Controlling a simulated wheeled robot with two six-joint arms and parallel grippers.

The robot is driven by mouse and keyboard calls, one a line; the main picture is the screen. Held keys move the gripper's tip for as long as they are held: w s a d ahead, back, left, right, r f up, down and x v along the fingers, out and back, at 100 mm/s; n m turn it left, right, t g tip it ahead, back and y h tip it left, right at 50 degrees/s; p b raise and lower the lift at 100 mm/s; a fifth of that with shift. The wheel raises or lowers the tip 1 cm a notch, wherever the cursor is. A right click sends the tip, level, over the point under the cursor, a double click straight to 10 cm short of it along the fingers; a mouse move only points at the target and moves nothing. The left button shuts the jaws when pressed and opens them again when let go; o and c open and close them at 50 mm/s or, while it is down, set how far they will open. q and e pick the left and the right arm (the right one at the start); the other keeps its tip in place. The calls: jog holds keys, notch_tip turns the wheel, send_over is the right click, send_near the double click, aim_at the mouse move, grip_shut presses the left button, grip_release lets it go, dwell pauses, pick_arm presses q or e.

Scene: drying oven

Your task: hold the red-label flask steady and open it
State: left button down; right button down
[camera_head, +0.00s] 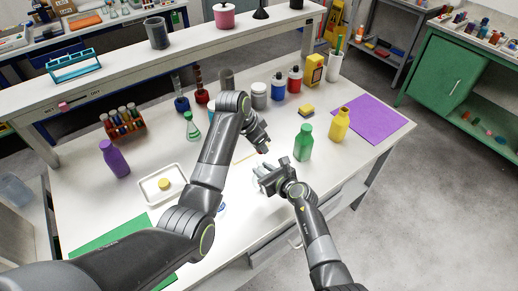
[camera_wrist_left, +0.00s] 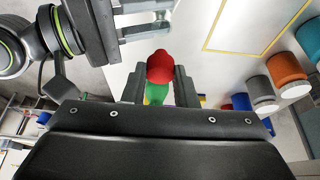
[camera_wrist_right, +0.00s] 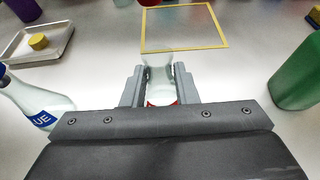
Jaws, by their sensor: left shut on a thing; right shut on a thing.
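The red-label flask (camera_wrist_right: 157,75) is clear glass, upright between the fingers of my right gripper (camera_wrist_right: 157,88); a strip of its red label shows low down. No stopper shows on its neck in the right wrist view. My right gripper (camera_head: 260,180) is shut on the flask. My left gripper (camera_head: 264,149) is above it and apart from it in the head view. In the left wrist view, my left gripper (camera_wrist_left: 157,88) is shut on a red stopper (camera_wrist_left: 160,68). The flask is mostly hidden in the head view.
A blue-label flask (camera_wrist_right: 35,108) stands left of the right gripper. A green bottle (camera_head: 303,143) and a yellow bottle (camera_head: 339,125) stand to the right. A yellow outlined square (camera_wrist_right: 188,48) lies on the table beyond the flask. A tray (camera_head: 147,193) is at left.

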jog(key=c, duration=1.1)
grip_release()
jog(key=shift+f, duration=0.1)
jog(key=shift+o, duration=0.2)
jog(key=v, duration=1.2)
jog(key=shift+p, duration=0.45)
